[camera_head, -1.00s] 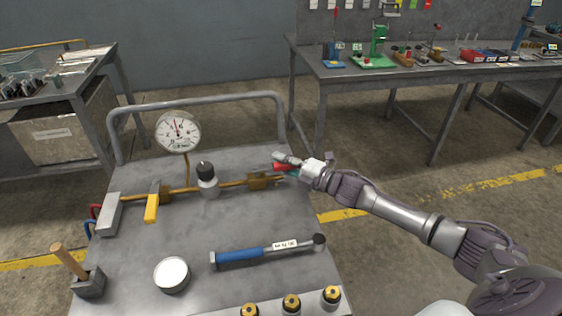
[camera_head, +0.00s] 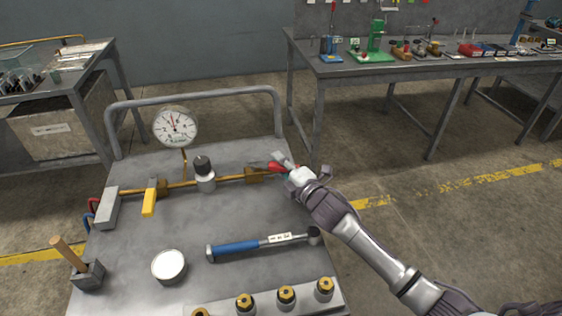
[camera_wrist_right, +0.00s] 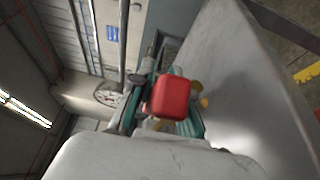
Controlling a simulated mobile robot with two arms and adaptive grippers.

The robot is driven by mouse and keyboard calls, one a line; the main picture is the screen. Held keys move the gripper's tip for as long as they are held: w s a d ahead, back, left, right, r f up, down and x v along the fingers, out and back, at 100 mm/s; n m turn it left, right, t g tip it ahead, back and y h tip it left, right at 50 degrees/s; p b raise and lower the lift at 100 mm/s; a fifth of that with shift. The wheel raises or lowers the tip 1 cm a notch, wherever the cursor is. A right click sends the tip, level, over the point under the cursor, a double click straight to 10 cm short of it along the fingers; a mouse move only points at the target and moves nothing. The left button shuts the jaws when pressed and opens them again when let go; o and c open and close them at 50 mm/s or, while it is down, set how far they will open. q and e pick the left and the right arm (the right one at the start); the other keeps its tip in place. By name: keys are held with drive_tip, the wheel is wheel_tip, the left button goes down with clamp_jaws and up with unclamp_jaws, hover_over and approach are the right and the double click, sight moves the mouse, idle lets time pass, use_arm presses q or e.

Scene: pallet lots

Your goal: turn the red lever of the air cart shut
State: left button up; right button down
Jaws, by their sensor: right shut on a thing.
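The air cart (camera_head: 200,230) has a brass pipe running across its top. The red lever (camera_head: 275,168) is at the pipe's right end, beside a brass valve body (camera_head: 254,174). My right gripper (camera_head: 281,163) is shut on the red lever, near the cart's right edge. In the right wrist view the red lever (camera_wrist_right: 172,97) shows as a red block between the teal finger pads. The lever's lower part and pivot are hidden there. A yellow lever (camera_head: 149,202) sits on the left part of the pipe, pointing to the cart's front. My left gripper is not in view.
A round gauge (camera_head: 175,127) stands on the pipe, with a black-topped regulator (camera_head: 204,175) to its right. A blue-handled torque wrench (camera_head: 262,244), a white round dish (camera_head: 169,265) and several brass-topped fittings lie towards the front. A bench (camera_head: 420,66) stands behind on the right.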

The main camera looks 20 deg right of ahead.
drive_tip(key=c, duration=1.1)
unclamp_jaws()
drive_tip(key=v, duration=1.2)
